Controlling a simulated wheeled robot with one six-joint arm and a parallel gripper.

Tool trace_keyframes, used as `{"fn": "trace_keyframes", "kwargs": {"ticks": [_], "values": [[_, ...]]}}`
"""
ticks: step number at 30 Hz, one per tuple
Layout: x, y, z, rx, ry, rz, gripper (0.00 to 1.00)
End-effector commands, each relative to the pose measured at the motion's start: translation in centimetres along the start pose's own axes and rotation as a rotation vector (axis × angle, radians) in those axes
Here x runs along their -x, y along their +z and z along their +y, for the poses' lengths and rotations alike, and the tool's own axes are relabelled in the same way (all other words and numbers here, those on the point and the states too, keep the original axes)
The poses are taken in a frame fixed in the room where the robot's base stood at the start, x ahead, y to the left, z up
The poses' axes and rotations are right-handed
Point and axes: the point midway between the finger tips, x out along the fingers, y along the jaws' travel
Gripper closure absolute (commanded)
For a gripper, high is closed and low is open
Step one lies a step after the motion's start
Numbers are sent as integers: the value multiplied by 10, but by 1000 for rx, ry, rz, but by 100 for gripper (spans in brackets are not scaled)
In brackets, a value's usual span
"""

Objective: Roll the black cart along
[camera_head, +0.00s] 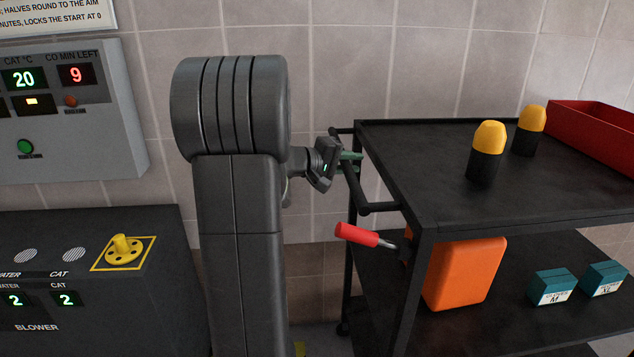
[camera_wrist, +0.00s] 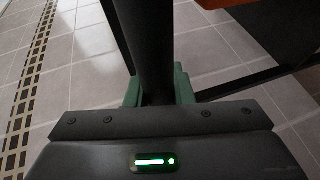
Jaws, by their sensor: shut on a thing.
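The black cart (camera_head: 412,184) stands on the right in the head view, with a top shelf, a lower shelf and a push handle (camera_head: 380,208) on its left end. My gripper (camera_head: 350,160) is at that handle, its green fingers shut around the bar. In the wrist view, the dark handle bar (camera_wrist: 150,45) runs between the green fingers of my gripper (camera_wrist: 158,88). The contact side of the fingers is partly hidden by the bar. My own arm covers the middle of the head view.
The cart carries yellow-capped black bottles (camera_head: 486,152), a red tray (camera_head: 600,132), an orange container (camera_head: 465,272) and teal boxes (camera_head: 552,288). A red-handled tool (camera_head: 358,235) sticks out from its near left post. A control console (camera_head: 60,280) stands left; a tiled wall is behind.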

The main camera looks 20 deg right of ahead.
Motion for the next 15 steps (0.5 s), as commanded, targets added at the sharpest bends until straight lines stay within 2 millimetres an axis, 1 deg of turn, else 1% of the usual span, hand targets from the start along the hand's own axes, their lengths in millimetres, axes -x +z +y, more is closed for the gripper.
{"fn": "trace_keyframes", "kwargs": {"ticks": [1,6,12,15], "values": [[-17,9,-2,-6,3,-9,100],[-57,26,10,-5,3,-8,100],[-94,40,23,-3,2,-6,100],[-108,46,28,-2,1,-5,100]]}}
